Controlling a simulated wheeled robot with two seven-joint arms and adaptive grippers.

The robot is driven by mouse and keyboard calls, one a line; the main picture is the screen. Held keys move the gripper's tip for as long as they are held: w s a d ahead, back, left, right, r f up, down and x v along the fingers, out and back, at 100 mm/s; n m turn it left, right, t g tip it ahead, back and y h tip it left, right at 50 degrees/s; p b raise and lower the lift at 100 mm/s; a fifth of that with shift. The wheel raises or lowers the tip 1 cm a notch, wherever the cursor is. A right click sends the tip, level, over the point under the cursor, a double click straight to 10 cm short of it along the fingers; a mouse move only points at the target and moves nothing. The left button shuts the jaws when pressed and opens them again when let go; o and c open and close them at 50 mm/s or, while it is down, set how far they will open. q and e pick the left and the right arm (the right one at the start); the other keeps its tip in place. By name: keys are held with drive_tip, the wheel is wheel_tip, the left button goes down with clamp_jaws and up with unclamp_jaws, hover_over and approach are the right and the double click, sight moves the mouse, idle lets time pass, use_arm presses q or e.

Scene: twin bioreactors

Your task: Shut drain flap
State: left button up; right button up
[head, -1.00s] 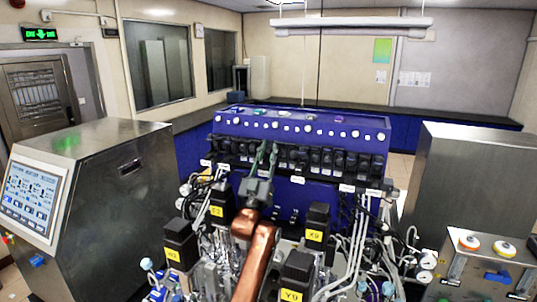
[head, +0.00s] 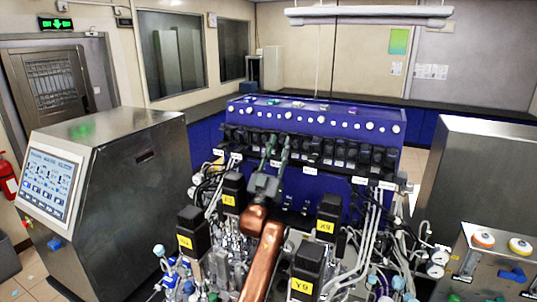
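My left gripper (head: 275,148) reaches forward over the equipment on a copper-coloured arm. Its two grey-green fingers point toward the row of black modules (head: 328,149) on the blue cabinet (head: 365,114). The fingers are apart with a narrow gap, and I see nothing between them. I cannot tell whether they touch a module. I cannot pick out the drain flap; it may be hidden among the crowded tubes and fittings. My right gripper is not in view.
Black motor blocks with yellow labels (head: 303,285) stand around my arm among tubes and metal fittings. A steel console with a screen (head: 52,184) is at the left.

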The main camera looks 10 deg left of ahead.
use_arm(q)
drive_tip(key=s+a, duration=0.3)
drive_tip(key=s, duration=0.7)
drive_tip(key=shift+a, duration=0.15)
drive_tip(key=shift+r, duration=0.1)
